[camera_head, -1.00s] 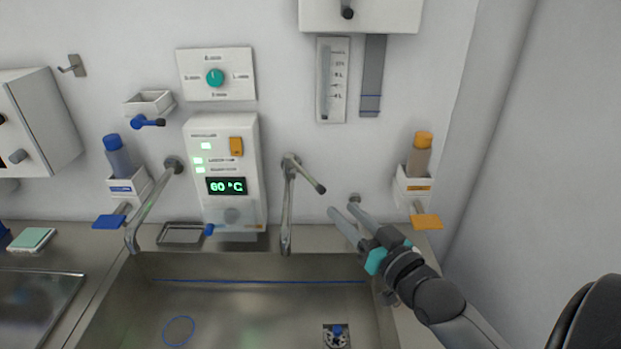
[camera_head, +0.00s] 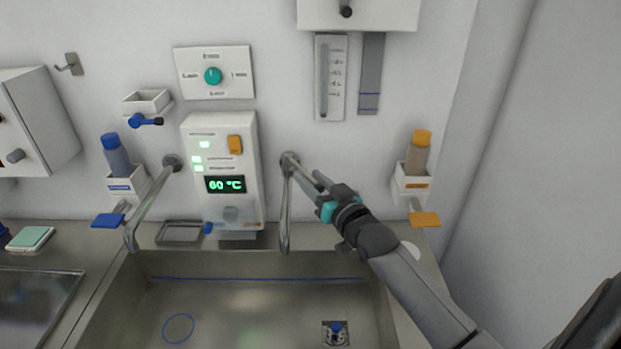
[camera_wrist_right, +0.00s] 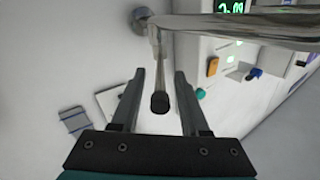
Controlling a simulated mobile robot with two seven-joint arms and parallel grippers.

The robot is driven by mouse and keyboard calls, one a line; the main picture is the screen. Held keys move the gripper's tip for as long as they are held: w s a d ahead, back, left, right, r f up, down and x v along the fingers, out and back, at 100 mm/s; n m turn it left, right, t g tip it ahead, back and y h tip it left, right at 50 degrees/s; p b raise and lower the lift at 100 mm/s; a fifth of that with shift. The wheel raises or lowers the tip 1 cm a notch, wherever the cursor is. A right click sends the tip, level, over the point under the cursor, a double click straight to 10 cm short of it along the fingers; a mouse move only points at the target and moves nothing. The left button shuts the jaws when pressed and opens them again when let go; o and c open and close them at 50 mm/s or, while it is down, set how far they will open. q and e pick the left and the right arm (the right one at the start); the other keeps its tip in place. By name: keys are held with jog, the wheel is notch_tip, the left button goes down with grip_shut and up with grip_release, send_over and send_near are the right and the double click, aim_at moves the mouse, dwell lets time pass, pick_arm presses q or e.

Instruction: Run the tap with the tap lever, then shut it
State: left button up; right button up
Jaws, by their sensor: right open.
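The chrome tap (camera_head: 287,215) stands out from the wall behind the right part of the sink, its spout pointing down. No water stream shows below it. My right gripper (camera_head: 310,178) is at the tap's upper right, in front of the tap lever. In the right wrist view the tap lever (camera_wrist_right: 159,80), a thin rod with a black end, lies between the two open fingers of the right gripper (camera_wrist_right: 158,85), with gaps on both sides. In the head view the fingers largely hide the lever. My left gripper is not in view.
The steel sink (camera_head: 240,262) lies below, with a blue ring and a drain. A second tap (camera_head: 150,205) is on the left. A control box (camera_head: 222,150) reading 60 °C hangs between the taps. An orange-capped bottle (camera_head: 418,155) is at right.

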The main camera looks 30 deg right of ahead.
jog(key=shift+w, duration=0.25)
jog(key=shift+c, duration=0.2)
grip_shut()
dwell(1.1)
